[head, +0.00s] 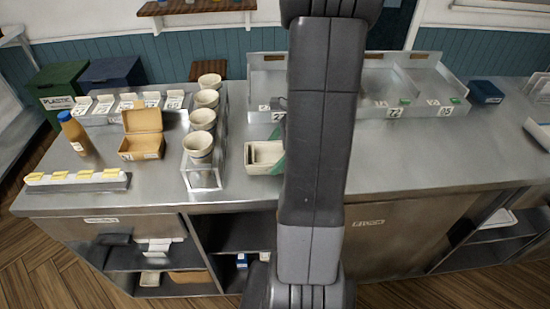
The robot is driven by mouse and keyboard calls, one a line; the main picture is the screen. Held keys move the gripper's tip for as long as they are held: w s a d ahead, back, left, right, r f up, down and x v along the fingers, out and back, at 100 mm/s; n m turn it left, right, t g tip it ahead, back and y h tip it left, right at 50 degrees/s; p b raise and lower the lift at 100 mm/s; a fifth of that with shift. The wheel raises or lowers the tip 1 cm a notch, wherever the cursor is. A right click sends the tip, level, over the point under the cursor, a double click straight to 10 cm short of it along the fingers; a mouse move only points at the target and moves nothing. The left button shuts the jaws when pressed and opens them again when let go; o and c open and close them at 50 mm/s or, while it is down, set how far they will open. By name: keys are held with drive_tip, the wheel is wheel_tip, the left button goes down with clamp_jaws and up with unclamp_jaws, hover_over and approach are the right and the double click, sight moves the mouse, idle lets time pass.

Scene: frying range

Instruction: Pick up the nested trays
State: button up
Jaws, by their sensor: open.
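The pale, cream-coloured trays (259,168) look nested, one in another. They sit on the steel counter in the head view, just left of my arm's upright link. Their right end is partly covered by a green strip and my arm. How many trays there are I cannot tell. My gripper is hidden behind my arm, so its place relative to the trays does not show.
A steel rack with a row of stacked cups (198,143) stands close left of the trays. Further left are an open cardboard box (142,146) and an orange bottle (75,135). Numbered steel bays (400,85) line the back. The counter (420,150) right of my arm is clear.

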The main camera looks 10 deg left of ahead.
drive_tip(key=shift+a+f, duration=0.25)
drive_tip(key=shift+f, duration=0.2)
drive_tip(key=shift+c, duration=0.2)
drive_tip(key=c, duration=0.8)
drive_tip(key=shift+o, duration=0.2)
drive_tip(key=shift+r, duration=0.1)
